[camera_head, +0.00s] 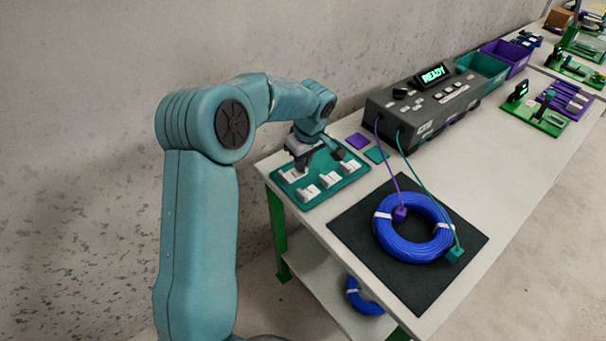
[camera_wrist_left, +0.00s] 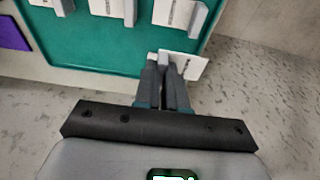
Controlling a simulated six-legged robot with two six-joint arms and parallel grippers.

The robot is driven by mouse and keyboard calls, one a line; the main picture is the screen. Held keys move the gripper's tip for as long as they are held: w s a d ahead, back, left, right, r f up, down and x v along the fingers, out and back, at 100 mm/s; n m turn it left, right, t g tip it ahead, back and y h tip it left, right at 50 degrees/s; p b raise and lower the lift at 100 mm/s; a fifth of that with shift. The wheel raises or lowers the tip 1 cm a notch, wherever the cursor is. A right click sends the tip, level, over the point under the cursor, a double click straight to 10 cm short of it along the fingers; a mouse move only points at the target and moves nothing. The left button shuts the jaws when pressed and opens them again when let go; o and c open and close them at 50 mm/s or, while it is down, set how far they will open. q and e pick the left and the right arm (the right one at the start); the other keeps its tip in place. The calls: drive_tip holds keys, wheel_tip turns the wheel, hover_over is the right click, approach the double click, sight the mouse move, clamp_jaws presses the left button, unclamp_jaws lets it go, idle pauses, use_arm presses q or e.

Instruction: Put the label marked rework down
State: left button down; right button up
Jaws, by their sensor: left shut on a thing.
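My left gripper (camera_head: 305,162) is low over the back left part of a teal board (camera_head: 318,168). In the left wrist view my gripper (camera_wrist_left: 168,62) is shut on a white label (camera_wrist_left: 188,68) at the board's edge. The label's small dark print is too small to read. Several other white labels stand in holders on the board; one holder (camera_head: 308,193) is at the front. In the wrist view more labels (camera_wrist_left: 180,12) line up beyond the fingers. I cannot tell whether the held label touches its holder or the board. My right gripper is not in view.
A blue cable coil (camera_head: 388,243) lies on a black mat (camera_head: 350,232), with purple and teal leads running to a dark tester (camera_head: 410,112) reading READY. Flat purple (camera_head: 358,141) and teal (camera_head: 377,155) squares lie beside the board. Bins (camera_head: 483,68) stand farther back.

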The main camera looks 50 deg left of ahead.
sight(303, 183)
use_arm(q)
wheel_tip(303, 183, down, 5)
drive_tip(key=shift+r, duration=0.1)
idle(0.3)
drive_tip(key=shift+f+b, duration=0.2)
drive_tip(key=shift+b, duration=0.1)
drive_tip(key=c, duration=1.2)
unclamp_jaws()
drive_tip(key=shift+r, duration=0.1)
drive_tip(key=shift+r+p, duration=0.3)
drive_tip(key=shift+p, duration=0.15)
wheel_tip(303, 183, up, 12)
drive_tip(key=d, duration=0.2)
drive_tip(key=shift+f, duration=0.25)
